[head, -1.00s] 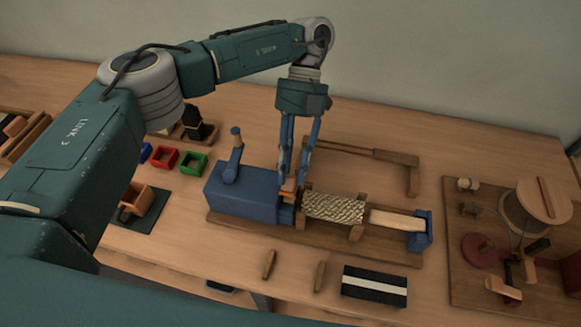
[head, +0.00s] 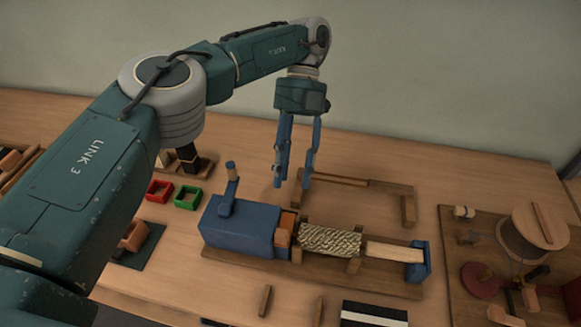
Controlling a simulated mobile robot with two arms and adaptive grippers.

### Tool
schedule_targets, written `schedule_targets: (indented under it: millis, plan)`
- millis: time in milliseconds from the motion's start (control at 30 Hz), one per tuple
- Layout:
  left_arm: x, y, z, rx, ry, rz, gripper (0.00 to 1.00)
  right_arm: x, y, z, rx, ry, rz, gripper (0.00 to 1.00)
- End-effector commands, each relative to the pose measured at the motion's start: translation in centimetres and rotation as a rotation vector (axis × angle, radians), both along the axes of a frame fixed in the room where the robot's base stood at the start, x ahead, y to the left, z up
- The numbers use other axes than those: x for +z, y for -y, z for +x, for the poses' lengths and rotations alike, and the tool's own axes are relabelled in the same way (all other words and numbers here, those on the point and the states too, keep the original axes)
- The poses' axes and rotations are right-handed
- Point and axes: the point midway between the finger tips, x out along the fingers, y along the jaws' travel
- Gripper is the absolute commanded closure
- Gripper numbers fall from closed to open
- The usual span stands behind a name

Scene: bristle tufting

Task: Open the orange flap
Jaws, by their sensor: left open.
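The orange flap (head: 282,239) is at the right end of the blue machine body (head: 238,224), beside the bristle roll. A darker orange-brown patch shows just above it; I cannot tell for sure how far the flap is turned. My left gripper (head: 291,184) points down above and behind that end of the machine. Its two blue fingers are apart with nothing between them, and it is clear of the flap. My right gripper is not in view.
The tan bristle roll (head: 330,239) lies right of the flap in a wooden cradle. A wooden bar frame (head: 365,183) stands behind. Red (head: 159,191) and green (head: 187,198) bins are left. A spool board (head: 460,255) fills the right. Wooden pegs lie in front.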

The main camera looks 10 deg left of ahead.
Motion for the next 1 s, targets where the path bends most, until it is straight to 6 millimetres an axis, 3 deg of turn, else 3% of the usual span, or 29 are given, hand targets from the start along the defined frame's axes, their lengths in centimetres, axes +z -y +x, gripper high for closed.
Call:
schedule_targets:
  millis: [667,767,1000]
  plan:
    - [0.6,0.0,0.4,0.001,0.006,-0.002,0.59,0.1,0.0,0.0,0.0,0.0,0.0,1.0]
    - [1.6,0.0,0.4,0.001,0.006,-0.002,0.59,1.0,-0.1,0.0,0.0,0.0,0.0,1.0]
    - [6.0,0.0,0.4,0.002,0.006,-0.002,0.59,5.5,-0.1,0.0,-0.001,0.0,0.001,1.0]
